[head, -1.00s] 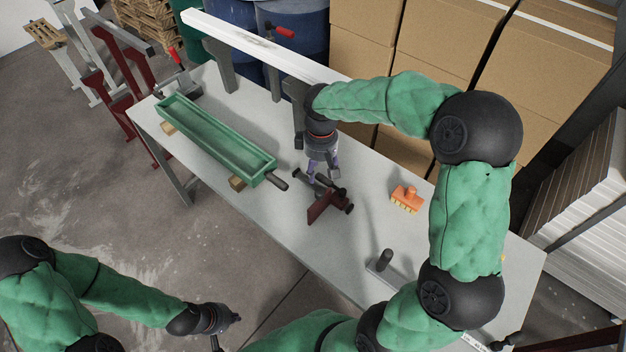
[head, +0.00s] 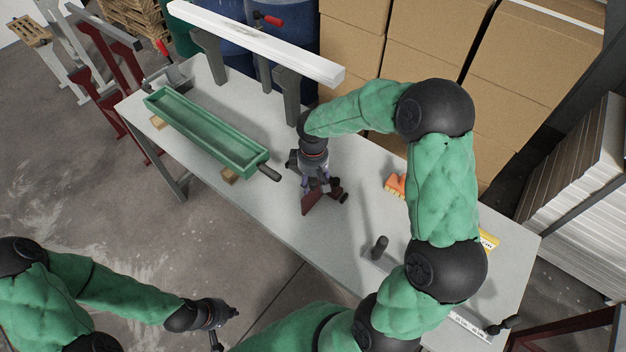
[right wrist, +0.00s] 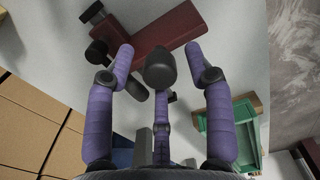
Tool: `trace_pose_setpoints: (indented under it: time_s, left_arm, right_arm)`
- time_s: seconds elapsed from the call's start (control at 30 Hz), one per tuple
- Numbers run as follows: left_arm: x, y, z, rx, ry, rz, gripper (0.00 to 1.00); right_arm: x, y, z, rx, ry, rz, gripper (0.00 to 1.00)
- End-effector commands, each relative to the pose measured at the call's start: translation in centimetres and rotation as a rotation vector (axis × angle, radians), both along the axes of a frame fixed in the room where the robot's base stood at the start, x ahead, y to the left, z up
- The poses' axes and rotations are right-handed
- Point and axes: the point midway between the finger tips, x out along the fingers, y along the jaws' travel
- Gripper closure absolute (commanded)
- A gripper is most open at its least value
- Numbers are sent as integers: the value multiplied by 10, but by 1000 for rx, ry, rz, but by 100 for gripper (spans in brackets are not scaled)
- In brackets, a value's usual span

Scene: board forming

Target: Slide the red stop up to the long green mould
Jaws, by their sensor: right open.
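The red stop (head: 309,204) lies on the grey table, right of the near end of the long green mould (head: 205,133), with a bare gap between them. The stop has dark knobs and fills the top of the right wrist view (right wrist: 165,38). My right gripper (head: 320,183) is over the stop, its purple fingers open. The mould shows at lower right there (right wrist: 232,130). My left gripper (head: 226,317) is off the table's front side; its fingers are unclear.
An orange brush (head: 396,184) and a dark-handled tool (head: 379,248) lie right of the stop. A white beam (head: 260,45) rests on grey supports along the back edge. Wooden blocks (head: 229,175) sit under the mould. Cardboard boxes (head: 420,50) stand behind.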

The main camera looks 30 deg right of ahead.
Motion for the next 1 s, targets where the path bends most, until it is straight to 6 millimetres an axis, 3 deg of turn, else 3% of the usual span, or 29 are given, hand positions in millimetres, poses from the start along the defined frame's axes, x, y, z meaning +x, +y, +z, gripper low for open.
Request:
trace_pose_setpoints:
  time_s: [0.1,0.13,0.3,0.57,1.0]
  left_arm:
    - [0,0,0,0,0,0,100]
    - [0,0,0,0,0,0,100]
    - [0,0,0,0,0,0,100]
    - [0,0,0,0,0,0,100]
    - [0,0,3,0,0,0,100]
  right_arm:
    - [0,0,0,0,0,0,47]
    - [0,0,0,0,0,0,52]
    - [0,0,0,0,0,0,100]
    - [5,2,0,0,0,1,100]
    - [81,33,0,-1,-1,2,100]
